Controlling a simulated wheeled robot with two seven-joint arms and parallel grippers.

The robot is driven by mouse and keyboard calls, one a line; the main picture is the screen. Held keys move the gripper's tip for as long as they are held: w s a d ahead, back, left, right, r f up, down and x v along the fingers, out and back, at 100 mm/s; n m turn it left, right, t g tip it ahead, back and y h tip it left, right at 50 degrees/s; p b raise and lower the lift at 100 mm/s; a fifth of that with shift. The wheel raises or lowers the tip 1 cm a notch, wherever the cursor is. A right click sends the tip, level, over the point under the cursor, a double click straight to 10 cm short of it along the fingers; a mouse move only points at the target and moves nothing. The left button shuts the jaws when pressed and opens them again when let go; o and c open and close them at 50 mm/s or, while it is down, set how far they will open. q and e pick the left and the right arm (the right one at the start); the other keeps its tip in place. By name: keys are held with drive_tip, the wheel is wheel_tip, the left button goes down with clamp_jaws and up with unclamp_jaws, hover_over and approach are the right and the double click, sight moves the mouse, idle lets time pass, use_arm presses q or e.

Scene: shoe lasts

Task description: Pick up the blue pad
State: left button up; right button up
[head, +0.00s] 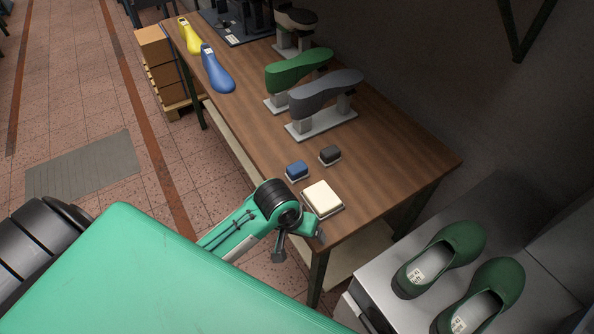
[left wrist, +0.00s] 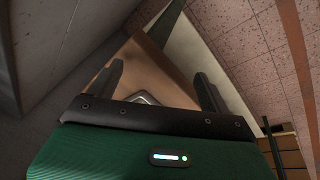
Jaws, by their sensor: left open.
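The blue pad (head: 297,170) lies on the wooden table near its front left edge, in a small light holder. My left gripper (head: 299,243) is in front of the table's near end, beside the cream pad and apart from the blue pad. In the left wrist view the left gripper (left wrist: 157,84) has its two dark fingers spread with nothing held between them. The blue pad is not visible in that view. My right gripper is in neither view.
A cream pad (head: 322,197) and a dark grey pad (head: 330,154) sit close to the blue pad. Grey and green shoe lasts (head: 325,93) stand farther back on the table (head: 400,155). Green shoes (head: 447,258) stand on a grey surface at right.

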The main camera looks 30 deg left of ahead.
sight(297, 167)
use_arm(q)
drive_tip(key=w+a+r+n, duration=0.1)
drive_tip(key=w, duration=0.2)
drive_tip(key=w+r+n, duration=0.1)
drive_tip(key=w+r, duration=0.1)
drive_tip(key=w, duration=0.1)
drive_tip(key=w+a+r+n+g, duration=0.1)
drive_tip(key=w+n, duration=0.1)
drive_tip(key=w, duration=0.1)
drive_tip(key=shift+w+a+r+y, duration=0.25)
drive_tip(key=shift+a+r+y, duration=0.05)
drive_tip(key=shift+a+y, duration=0.1)
drive_tip(key=w+a+r+n+g+y, duration=0.1)
drive_tip(key=w+a+r+n+g, duration=0.1)
drive_tip(key=w+a+r+n, duration=0.55)
drive_tip(key=shift+m, duration=0.45)
drive_tip(key=f, duration=0.2)
drive_tip(key=f+p, duration=0.1)
drive_tip(key=f, duration=0.3)
drive_tip(key=shift+a+f, duration=0.25)
drive_tip(key=shift+a, duration=0.1)
drive_tip(key=shift+w+d+f+p, duration=0.15)
drive_tip(key=shift+f+p, duration=0.35)
drive_tip(key=shift+f, duration=0.85)
drive_tip(key=shift+w+f+p, duration=0.15)
drive_tip(key=shift+f+p, duration=0.35)
drive_tip(key=shift+f, duration=0.85)
drive_tip(key=c, duration=1.1)
